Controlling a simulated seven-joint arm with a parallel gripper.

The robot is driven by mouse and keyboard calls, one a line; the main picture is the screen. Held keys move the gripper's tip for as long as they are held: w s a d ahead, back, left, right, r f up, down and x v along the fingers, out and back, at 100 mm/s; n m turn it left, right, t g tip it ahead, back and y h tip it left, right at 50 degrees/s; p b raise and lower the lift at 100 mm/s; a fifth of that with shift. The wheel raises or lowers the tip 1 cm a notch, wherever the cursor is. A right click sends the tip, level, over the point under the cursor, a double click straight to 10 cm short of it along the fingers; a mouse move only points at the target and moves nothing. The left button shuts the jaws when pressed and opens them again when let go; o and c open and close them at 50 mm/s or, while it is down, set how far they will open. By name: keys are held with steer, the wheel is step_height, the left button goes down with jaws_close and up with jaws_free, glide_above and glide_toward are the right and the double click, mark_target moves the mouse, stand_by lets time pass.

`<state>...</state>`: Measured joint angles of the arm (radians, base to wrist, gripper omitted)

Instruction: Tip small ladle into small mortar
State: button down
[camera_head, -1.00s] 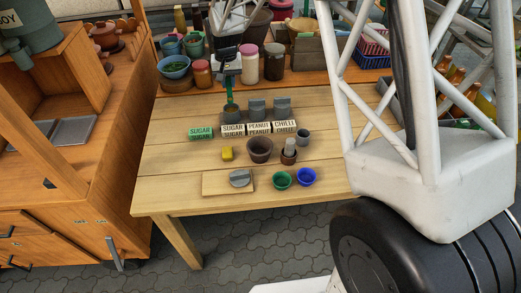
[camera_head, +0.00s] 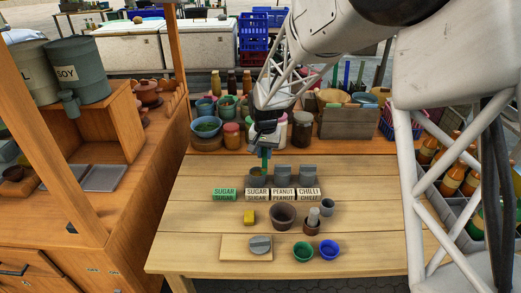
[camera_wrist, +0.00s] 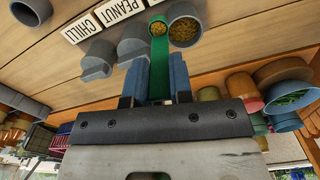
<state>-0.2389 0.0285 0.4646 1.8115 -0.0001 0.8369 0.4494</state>
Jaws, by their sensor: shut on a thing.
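My gripper (camera_head: 265,138) is shut on the green handle of the ladle, which also shows between the blue fingers in the wrist view (camera_wrist: 159,65). The ladle bowl (camera_wrist: 160,28) holds orange-yellow bits and is close beside a grey container (camera_wrist: 184,10) with similar contents. I cannot tell whether they touch. In the head view the ladle is at the leftmost grey container, behind the labels. A brown mortar (camera_head: 283,216) stands upright in front of the labels. Beside it on the right is a smaller brown pot holding a pale pestle (camera_head: 313,216).
Jars line the back.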

steer(key=s+d+m, duration=0.3)
steer(key=s, duration=0.4)
steer(key=s+d+m, duration=0.3)
steer(key=s, duration=0.3)
steer(key=shift+s+d+m, duration=0.25)
steer(key=shift+s+m, duration=0.05)
steer(key=shift+s, duration=0.05)
steer(key=shift+s, duration=0.1)
steer(key=shift+s+d+f+t+y, duration=0.35)
steer(key=shift+s+f+t+y, duration=0.3)
steer(key=shift+t, duration=0.45)
steer(key=shift+s+d+f+t+y, duration=0.35)
steer(key=shift+s+f+t+y, duration=0.25)
steer(key=shift+t, duration=0.5)
steer(key=shift+s+d+f+t+y, duration=0.1)
steer(key=shift+f+t+y, duration=0.2)
steer(key=shift+t, duration=0.1)
steer(key=shift+s+d+f+t+y, duration=0.2)
steer(key=shift+s+f+t+y, duration=0.15)
steer(key=shift+f+t+y, duration=0.35)
steer(key=shift+s+d+f+t+y, duration=0.25)
steer(key=shift+s+f+t, duration=0.15)
steer(key=shift+t, duration=0.65)
steer(key=shift+s+d+f+t+y, duration=0.2)
steer(key=shift+s+f+t+y, duration=0.1)
steer(key=shift+f+t+y, duration=0.45)
stand_by(1.1)
